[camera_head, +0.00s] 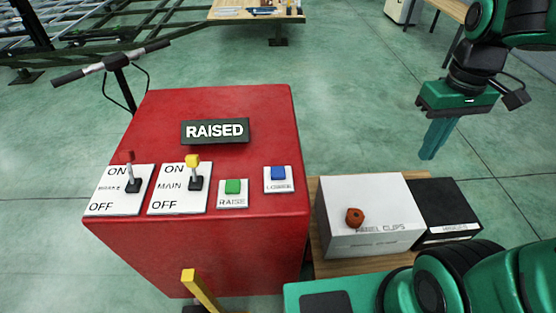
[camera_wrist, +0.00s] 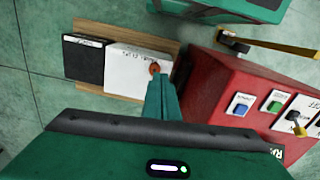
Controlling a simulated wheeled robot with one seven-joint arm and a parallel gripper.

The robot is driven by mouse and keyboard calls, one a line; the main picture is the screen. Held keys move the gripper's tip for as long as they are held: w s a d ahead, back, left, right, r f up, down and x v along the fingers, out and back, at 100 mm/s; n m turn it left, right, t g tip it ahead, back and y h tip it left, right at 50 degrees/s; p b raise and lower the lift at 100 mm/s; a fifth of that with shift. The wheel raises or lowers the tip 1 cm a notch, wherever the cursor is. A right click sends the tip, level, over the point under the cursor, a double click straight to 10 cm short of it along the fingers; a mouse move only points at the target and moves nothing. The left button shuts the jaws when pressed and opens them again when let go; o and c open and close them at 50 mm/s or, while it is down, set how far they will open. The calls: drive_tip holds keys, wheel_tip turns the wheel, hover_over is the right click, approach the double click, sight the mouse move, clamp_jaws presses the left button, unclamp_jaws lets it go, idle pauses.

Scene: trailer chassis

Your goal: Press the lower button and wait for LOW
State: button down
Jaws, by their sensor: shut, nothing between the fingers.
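The status sign (camera_head: 215,131) reads RAISED. The green raise button (camera_head: 233,186) is left of the blue one. The main switch (camera_head: 193,171) has a yellow knob and the brake switch (camera_head: 132,172) a red knob; both levers stand up toward ON. My gripper (camera_head: 428,155) is shut and empty, pointing down, well right of the box and apart from the button.
A white panel clips box (camera_head: 370,197) with a small orange-brown object (camera_head: 354,217) on it stands right of the red box, beside a black box (camera_head: 442,205). A yellow bar (camera_head: 200,290) rises in front. A handlebar (camera_head: 110,62) is behind left.

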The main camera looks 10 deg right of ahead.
drive_tip(key=w+a+n, duration=0.9)
drive_tip(key=a, duration=0.4)
drive_tip(key=n, duration=0.8)
hover_over(278, 170)
wheel_tip(278, 170, down, 14)
drive_tip(key=shift+s+f, duration=0.1)
